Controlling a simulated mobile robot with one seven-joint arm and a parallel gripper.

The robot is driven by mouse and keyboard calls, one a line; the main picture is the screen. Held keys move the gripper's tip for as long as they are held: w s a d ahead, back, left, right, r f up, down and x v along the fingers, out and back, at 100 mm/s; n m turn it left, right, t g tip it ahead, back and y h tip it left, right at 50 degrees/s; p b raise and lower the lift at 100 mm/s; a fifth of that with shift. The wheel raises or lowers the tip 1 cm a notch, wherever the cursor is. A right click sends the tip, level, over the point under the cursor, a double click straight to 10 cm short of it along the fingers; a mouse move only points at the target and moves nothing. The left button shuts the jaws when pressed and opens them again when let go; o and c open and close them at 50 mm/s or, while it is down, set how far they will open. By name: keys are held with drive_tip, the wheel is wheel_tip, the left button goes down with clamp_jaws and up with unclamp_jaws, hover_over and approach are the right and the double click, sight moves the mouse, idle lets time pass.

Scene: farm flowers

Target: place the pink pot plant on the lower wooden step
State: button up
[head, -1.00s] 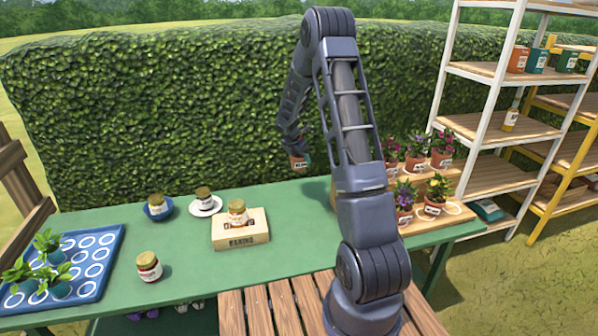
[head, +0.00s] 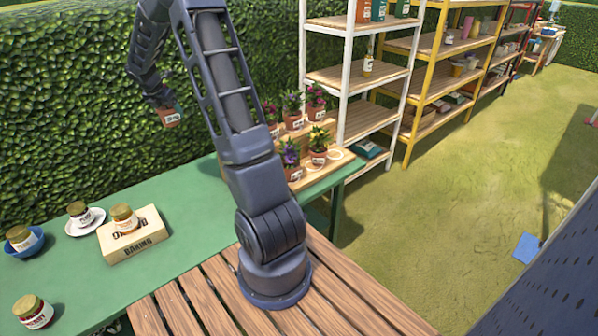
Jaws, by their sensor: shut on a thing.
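My gripper (head: 160,103) is small and partly hidden by its own wrist, and points down. It is shut on a terracotta pot (head: 170,118) with a white label, held in front of the hedge above the table's far side. Its flowers are hidden, so I cannot tell their colour. The two-step wooden stand is to the right of the held pot, partly behind my arm. Several potted flowers (head: 292,110) stand on the upper step.
Jars also stand in a blue bowl (head: 25,246), on a white saucer (head: 86,226) and on the table (head: 33,311). White shelves (head: 350,75) stand behind the stand.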

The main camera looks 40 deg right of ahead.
drive_tip(key=s+d+m, duration=0.1)
drive_tip(key=s+d, duration=0.2)
drive_tip(key=d, duration=0.9)
drive_tip(key=s+d+m+g, duration=0.1)
drive_tip(key=s+d, duration=0.3)
drive_tip(key=d, duration=0.8)
drive_tip(key=s+d, duration=0.3)
drive_tip(key=d, duration=0.9)
drive_tip(key=s+d+m, duration=0.3)
drive_tip(key=s+d, duration=2.2)
drive_tip(key=d, duration=0.1)
drive_tip(key=shift+n+g+h, duration=0.3)
drive_tip(key=f, duration=2.4)
drive_tip(key=shift+w+a+f, duration=0.15)
drive_tip(key=shift+a+f, duration=0.05)
drive_tip(key=shift+f, duration=0.05)
drive_tip(key=o, duration=1.3)
drive_tip(key=shift+f, duration=0.15)
